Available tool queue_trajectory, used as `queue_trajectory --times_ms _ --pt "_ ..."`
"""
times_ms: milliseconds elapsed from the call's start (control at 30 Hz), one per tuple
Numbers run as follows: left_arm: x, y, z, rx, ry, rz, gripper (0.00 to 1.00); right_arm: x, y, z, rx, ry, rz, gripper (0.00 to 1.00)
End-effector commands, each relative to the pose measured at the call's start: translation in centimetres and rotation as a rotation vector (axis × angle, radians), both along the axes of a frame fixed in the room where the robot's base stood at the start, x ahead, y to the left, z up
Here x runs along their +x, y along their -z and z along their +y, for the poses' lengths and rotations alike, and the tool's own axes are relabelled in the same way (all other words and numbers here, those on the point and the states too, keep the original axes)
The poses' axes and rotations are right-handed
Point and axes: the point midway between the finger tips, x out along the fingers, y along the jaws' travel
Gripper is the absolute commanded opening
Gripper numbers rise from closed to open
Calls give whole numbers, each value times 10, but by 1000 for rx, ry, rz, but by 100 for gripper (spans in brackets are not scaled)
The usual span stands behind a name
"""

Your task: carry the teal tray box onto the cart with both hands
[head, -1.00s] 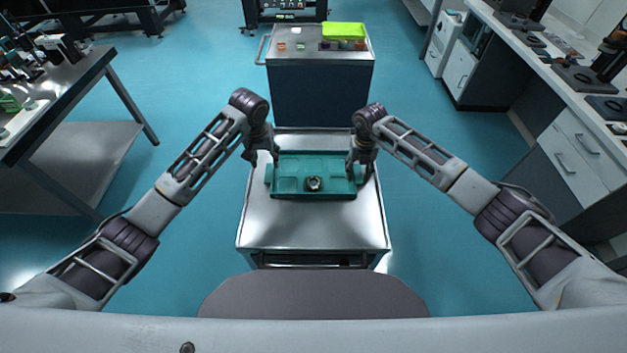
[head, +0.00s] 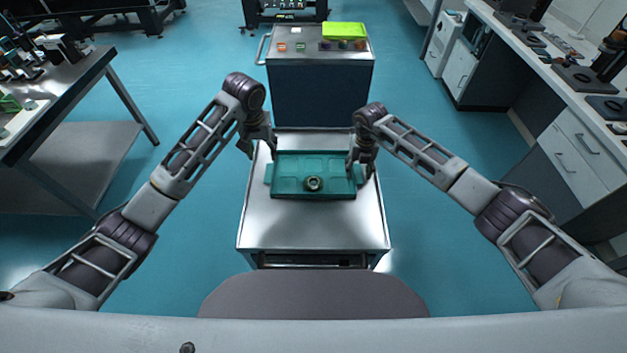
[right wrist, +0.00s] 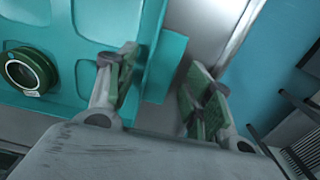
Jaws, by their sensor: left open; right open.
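The teal tray box (head: 300,190) lies flat on the metal top of the near cart (head: 310,228), toward its far part. A green-rimmed round part (head: 313,183) sits in the tray; it also shows in the right wrist view (right wrist: 28,72). My left gripper (head: 258,150) is open and empty, above and apart from the tray's left end. My right gripper (head: 361,170) is open at the tray's right end. In the right wrist view its fingers (right wrist: 160,85) stand on either side of the tray's teal end tab (right wrist: 165,68); whether they touch it is unclear.
A metal-topped cabinet (head: 318,62) with a side handle stands behind, bearing a lime green bin (head: 344,30) and several small coloured pieces. A table (head: 62,88) stands at left, and a drawered bench (head: 578,160) at right.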

Motion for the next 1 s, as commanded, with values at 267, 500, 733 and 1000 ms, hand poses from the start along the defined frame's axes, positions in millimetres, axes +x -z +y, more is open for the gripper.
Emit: queue_trajectory --times_ms 267,500,733,1000 --pt "0 0 0 0 0 0 52 1 -25 0 0 0 -4 52" --pt "0 0 0 0 0 0 52 1 -60 0 0 -1 -3 52" --pt "0 0 0 0 0 0 52 1 -93 0 0 0 -2 52" --pt "0 0 0 0 0 0 52 1 -114 0 0 0 -1 52"
